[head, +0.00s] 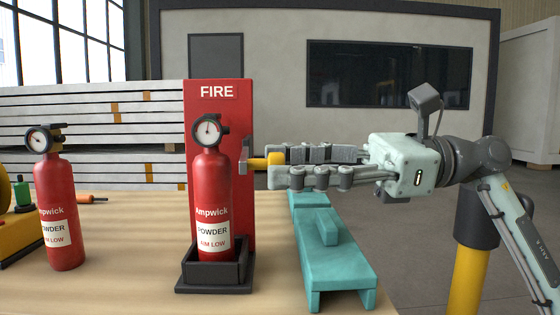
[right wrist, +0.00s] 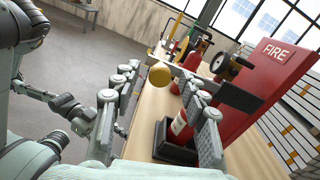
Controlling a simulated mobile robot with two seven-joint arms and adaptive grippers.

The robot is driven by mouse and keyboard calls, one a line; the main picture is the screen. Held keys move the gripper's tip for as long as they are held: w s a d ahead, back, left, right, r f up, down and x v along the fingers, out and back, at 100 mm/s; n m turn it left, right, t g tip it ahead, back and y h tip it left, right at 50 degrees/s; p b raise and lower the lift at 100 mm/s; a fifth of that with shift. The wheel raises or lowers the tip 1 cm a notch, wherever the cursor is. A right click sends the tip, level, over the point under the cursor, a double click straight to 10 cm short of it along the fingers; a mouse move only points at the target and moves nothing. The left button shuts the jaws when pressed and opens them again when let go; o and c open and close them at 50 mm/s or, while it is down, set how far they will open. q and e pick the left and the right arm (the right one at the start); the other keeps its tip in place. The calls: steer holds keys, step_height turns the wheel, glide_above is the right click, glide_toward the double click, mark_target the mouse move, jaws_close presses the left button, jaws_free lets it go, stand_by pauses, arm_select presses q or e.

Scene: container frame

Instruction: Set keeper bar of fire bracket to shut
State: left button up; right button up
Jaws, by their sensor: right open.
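The fire bracket (head: 220,95) is a red back plate marked FIRE, with a black tray at its foot, on the wooden bench. A red extinguisher (head: 211,190) stands upright in it. The keeper bar (head: 243,156) shows as a short grey piece at the plate's right edge, with a yellow grip (head: 259,162) pointing right. The bar is swung out to the side, not across the extinguisher. My right gripper (head: 272,168) is open, its fingertips at the yellow grip. The right wrist view shows the yellow knob (right wrist: 160,75) between the spread fingers; contact is unclear. My left gripper is out of view.
A second red extinguisher (head: 58,210) stands at the left. A teal stepped block (head: 335,255) lies on the bench (head: 140,260) below my right gripper. A yellow object (head: 22,240) sits at the far left. Stacked boards (head: 90,130) are behind.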

steer(key=shift+a, duration=0.65)
jaws_close()
